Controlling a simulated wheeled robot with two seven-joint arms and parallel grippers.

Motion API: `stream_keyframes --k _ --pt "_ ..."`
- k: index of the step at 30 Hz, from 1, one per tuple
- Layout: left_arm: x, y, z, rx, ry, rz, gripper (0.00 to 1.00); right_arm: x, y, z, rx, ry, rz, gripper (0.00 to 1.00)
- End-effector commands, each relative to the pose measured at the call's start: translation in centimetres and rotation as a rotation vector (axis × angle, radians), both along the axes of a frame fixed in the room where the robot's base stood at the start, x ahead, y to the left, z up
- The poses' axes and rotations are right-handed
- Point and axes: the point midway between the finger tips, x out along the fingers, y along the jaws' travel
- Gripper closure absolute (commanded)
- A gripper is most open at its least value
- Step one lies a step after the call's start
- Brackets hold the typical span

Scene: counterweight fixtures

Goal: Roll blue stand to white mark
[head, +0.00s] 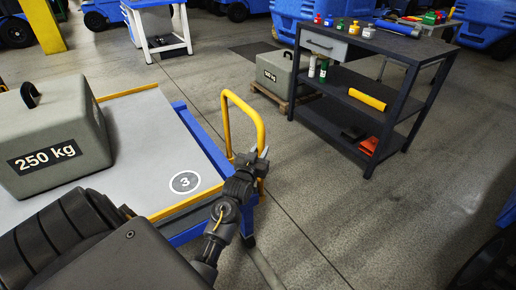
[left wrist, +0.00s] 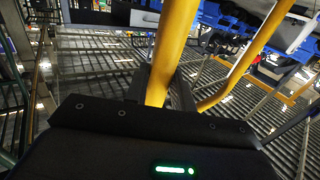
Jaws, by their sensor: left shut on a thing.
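The blue stand (head: 205,142) is on the left in the head view. It has a grey top with yellow edge strips, a round label "3" and a yellow loop handle (head: 244,101) on its right side. My left gripper (head: 256,163) is shut on the handle's near upright. In the left wrist view the yellow handle (left wrist: 172,48) passes between the fingers (left wrist: 161,92). I cannot make out a white mark on the floor. My right gripper is not in view.
A grey 250 kg weight (head: 54,137) sits on the stand. A dark shelf table (head: 353,95) with small coloured weights stands right of the stand; another weight (head: 277,73) is on a pallet beside it. A white-and-blue stand (head: 158,29) is behind. Floor (head: 340,220) at front right is clear.

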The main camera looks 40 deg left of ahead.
Motion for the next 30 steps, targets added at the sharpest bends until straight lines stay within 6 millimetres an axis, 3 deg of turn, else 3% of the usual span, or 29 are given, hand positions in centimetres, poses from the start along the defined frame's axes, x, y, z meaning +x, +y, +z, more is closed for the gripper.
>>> stream_keyframes --k 1,25,26,30 --pt "0.4 -1.9 -0.5 -0.007 0.008 -0.041 1.00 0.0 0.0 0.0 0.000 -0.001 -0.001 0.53" --pt "-0.1 -3.8 -0.4 -0.009 0.009 -0.041 1.00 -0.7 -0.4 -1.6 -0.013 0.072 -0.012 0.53" --pt "-0.1 -3.8 -0.4 -0.009 0.008 -0.041 0.71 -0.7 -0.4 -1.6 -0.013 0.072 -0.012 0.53" --pt "-0.2 -3.5 -0.3 -0.007 0.006 -0.037 0.55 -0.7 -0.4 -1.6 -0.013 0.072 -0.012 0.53"
